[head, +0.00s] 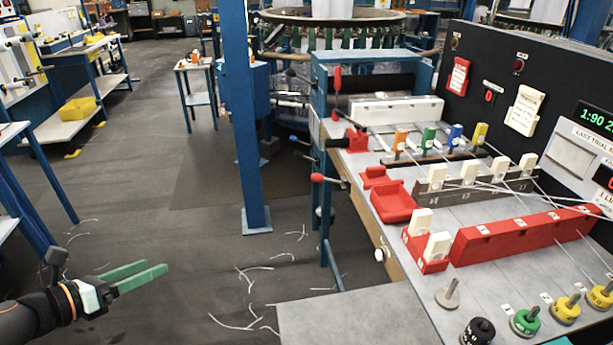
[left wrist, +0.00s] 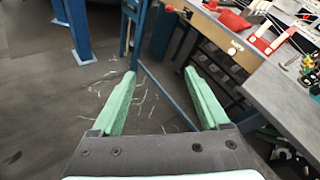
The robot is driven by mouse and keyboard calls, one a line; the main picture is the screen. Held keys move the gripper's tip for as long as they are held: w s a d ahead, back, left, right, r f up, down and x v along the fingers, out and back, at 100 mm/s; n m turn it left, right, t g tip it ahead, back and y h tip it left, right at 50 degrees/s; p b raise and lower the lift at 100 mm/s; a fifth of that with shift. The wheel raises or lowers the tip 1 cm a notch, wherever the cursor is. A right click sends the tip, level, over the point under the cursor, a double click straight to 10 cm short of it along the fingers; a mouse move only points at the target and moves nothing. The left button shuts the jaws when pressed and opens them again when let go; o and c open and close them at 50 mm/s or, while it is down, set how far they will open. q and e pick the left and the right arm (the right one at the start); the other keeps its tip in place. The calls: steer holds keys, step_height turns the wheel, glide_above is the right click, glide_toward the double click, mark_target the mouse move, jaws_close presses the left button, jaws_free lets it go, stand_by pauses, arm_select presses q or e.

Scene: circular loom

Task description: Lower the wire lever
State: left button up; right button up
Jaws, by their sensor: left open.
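Several levers stand at the left edge of the loom bench (head: 372,218); I cannot tell which is the wire lever. One has an upright red handle (head: 337,79). Below it, one has a black grip (head: 337,143) pointing left, and a lower one has a red knob (head: 317,178). My left gripper (head: 157,267) is open and empty over the floor, well left of and lower than the levers. Its two green fingers (left wrist: 159,72) are spread in the left wrist view, with only floor and a blue frame between them. My right gripper is not identifiable in either view.
A blue post (head: 245,150) rises from the floor between aisle and loom. A grey bench corner (head: 350,315) juts out at the front, right of my left gripper. Red bins, coloured clips and taut wires cover the bench. Open floor with scattered wire scraps (head: 245,285) lies around the gripper.

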steer(key=c, duration=0.4)
jaws_close()
arm_select(q)
steer(key=s+d+f+m+g+y, duration=0.1)
steer(key=s+d+f+m, duration=0.4)
steer(key=f+m, duration=0.3)
steer(key=s+d+f+m+y, duration=0.2)
steer(key=s+d+f+m, duration=0.3)
steer(key=m, duration=1.1)
steer(key=s+d+f+m+g+y, duration=0.1)
steer(key=s+d+f+m+y, duration=0.1)
steer(key=s+d+f+m, duration=0.3)
steer(key=s+f+m, duration=0.3)
steer(key=f+m, duration=0.3)
steer(key=f, duration=0.1)
steer(key=shift+s+m+g, duration=0.3)
steer(key=shift+s+m, duration=0.1)
steer(key=shift+d, duration=0.1)
